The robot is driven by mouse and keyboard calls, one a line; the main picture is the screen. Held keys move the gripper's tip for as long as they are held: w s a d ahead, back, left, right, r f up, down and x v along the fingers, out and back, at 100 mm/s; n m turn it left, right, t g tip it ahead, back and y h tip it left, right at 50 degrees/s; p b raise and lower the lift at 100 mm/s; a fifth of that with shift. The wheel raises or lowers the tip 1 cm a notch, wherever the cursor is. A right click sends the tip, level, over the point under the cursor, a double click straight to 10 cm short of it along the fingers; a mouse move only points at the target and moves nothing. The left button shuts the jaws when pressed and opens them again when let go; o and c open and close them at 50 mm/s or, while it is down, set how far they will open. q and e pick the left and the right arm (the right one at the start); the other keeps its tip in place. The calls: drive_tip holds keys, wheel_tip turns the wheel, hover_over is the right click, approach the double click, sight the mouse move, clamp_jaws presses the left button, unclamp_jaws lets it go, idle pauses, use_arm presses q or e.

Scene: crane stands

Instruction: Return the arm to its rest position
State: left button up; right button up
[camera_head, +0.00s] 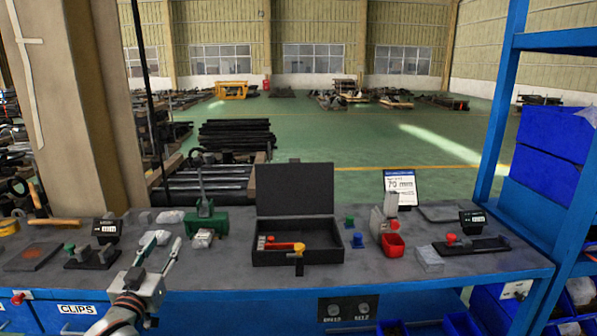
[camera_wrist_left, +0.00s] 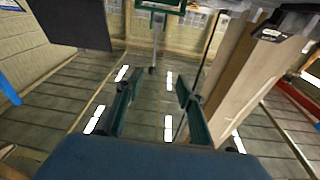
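My left arm comes in from the bottom left of the head view. My left gripper (camera_head: 158,250) is over the left part of the workbench, with its two fingers apart and nothing between them. In the left wrist view the gripper (camera_wrist_left: 155,85) also shows its two dark green fingers spread, with an empty gap. That view is tilted, and a wooden pillar shows at its right. My right arm and gripper are not in view.
The workbench (camera_head: 225,278) holds an open black case (camera_head: 295,205) with a red and orange tool (camera_head: 285,246). A blue shelf rack (camera_head: 497,100) rises at the right.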

use_arm(q)
drive_tip(key=s+d+f+m+g+h, duration=0.15)
drive_tip(key=s+d+f, duration=0.25)
drive_tip(key=s+f, duration=0.55)
drive_tip(key=s+d+f+m+g+h, duration=0.1)
drive_tip(key=s+d+f+g, duration=0.4)
drive_tip(key=f, duration=0.8)
drive_tip(key=s+d+f+g, duration=0.1)
drive_tip(key=s+d+f, duration=0.1)
drive_tip(key=s+f, duration=0.4)
drive_tip(key=s+d+f+m+g, duration=0.1)
drive_tip(key=s+d+f, duration=0.2)
drive_tip(key=s, duration=1.2)
wheel_tip(320, 180, down, 4)
drive_tip(key=shift+r+h, duration=0.25)
drive_tip(key=shift+h, duration=0.1)
